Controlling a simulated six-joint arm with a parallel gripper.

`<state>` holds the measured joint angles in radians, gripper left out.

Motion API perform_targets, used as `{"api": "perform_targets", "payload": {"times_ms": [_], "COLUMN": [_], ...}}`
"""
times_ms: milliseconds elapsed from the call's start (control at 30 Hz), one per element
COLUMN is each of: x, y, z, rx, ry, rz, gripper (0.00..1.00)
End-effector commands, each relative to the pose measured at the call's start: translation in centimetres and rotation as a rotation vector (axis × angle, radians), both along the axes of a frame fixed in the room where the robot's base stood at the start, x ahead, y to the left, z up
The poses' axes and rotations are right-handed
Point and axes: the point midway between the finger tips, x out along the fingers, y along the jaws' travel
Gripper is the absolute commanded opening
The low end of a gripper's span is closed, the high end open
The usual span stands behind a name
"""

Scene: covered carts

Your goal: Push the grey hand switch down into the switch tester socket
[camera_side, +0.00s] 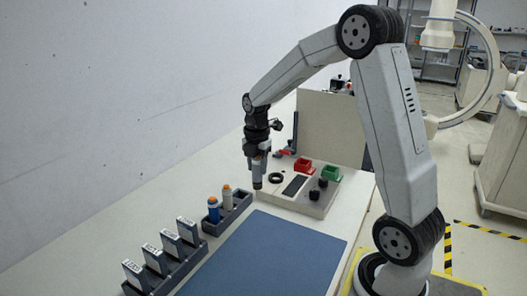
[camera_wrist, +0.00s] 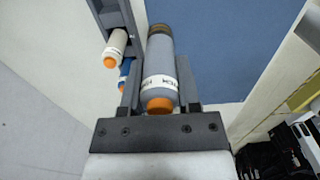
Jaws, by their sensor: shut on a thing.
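My gripper (camera_side: 257,158) is shut on the grey hand switch (camera_side: 258,172) and holds it about upright, with its dark lower end down. In the wrist view the grey hand switch (camera_wrist: 161,68) sits between the fingers (camera_wrist: 160,95), with an orange button, a white printed label band and a brownish far end. The switch tester (camera_side: 318,208) is a pale box. A black ring (camera_side: 276,177) on its top left looks like the socket. The switch's lower end is just left of this ring in the side view, apart from it.
A dark rack holds a blue switch (camera_side: 213,210) and a white switch (camera_side: 227,198). Another rack holds several labelled grey units (camera_side: 171,244). The tester carries a red block (camera_side: 303,166), a green block (camera_side: 331,174) and black knobs. A blue mat (camera_side: 270,258) lies clear in front.

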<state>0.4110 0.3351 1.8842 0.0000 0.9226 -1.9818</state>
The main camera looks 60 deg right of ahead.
Motion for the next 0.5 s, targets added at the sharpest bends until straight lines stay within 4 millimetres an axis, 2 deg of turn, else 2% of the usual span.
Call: {"api": "perform_targets", "payload": {"times_ms": [200, 500], "x": [-2.7, -4.7], "y": [0.9, 1.6], "z": [1.3, 2.2], "rx": [-0.001, -0.001], "ry": [-0.002, -0.002], "rz": [0.000, 0.000], "gripper": [0.00, 0.00]}}
